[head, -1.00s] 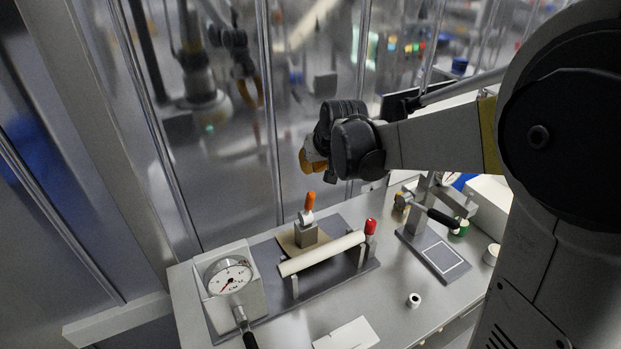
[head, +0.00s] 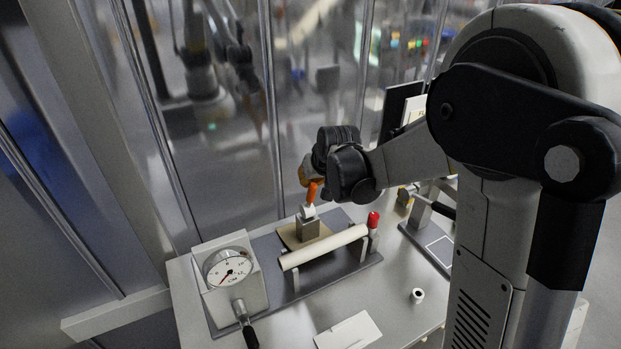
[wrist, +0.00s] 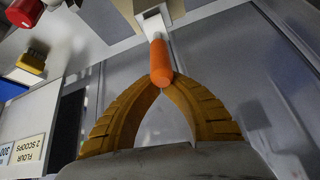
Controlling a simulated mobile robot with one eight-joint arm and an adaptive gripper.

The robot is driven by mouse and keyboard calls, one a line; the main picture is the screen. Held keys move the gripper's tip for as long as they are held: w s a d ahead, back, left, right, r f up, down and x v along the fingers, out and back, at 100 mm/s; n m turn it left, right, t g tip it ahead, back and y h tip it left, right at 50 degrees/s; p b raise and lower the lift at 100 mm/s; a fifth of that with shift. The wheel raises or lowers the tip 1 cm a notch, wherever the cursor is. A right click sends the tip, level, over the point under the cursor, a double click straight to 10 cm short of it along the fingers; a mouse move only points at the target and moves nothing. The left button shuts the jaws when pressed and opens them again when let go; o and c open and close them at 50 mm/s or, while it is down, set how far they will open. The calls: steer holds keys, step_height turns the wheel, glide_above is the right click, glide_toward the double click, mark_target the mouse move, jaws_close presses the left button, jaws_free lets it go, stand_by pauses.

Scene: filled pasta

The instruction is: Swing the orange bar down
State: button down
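The orange bar (head: 311,191) stands nearly upright, slightly tilted, on a white bracket (head: 307,212) above a grey block (head: 308,229) on the bench fixture. In the wrist view the orange bar (wrist: 160,65) runs from the white bracket (wrist: 152,22) towards the camera. Its rounded end overlaps my fingertips. My gripper (wrist: 161,90) has its two yellow-brown fingers drawn together at the tips, with an arched gap behind them, and nothing shows between them. In the head view my gripper (head: 306,172) is right at the top of the bar. I cannot tell whether they touch.
A white roller (head: 322,248) lies across the fixture in front of the block, with a red-capped post (head: 373,222) at its right. A dial gauge (head: 229,268) with a black-handled lever stands at left. A glass wall rises behind the bench. A white card (head: 347,331) lies in front.

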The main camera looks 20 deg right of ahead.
steer(key=shift+s, duration=0.15)
steer(key=t+b, duration=0.1)
steer(key=s+b, duration=0.1)
steer(key=shift+s+d+f+t+b, duration=0.2)
steer(key=shift+s+f+t+b, duration=0.1)
steer(key=shift+f+t, duration=0.1)
steer(key=shift+s+d+f+t+y+b, duration=0.25)
steer(key=shift+s+f+t+b, duration=0.8)
steer(key=shift+b, duration=1.25)
steer(key=shift+s+d+f+t+y+b, duration=0.2)
steer(key=shift+s+f+t+b, duration=0.5)
steer(key=shift+s+f+b, duration=0.95)
steer(key=shift+s+d+f+t+y+b, duration=0.25)
steer(key=shift+s+f+t+b, duration=0.85)
steer(key=shift+b, duration=1.8)
steer(key=shift+s+r+g, duration=0.25)
steer(key=shift+s, duration=0.15)
steer(key=shift+r, duration=0.1)
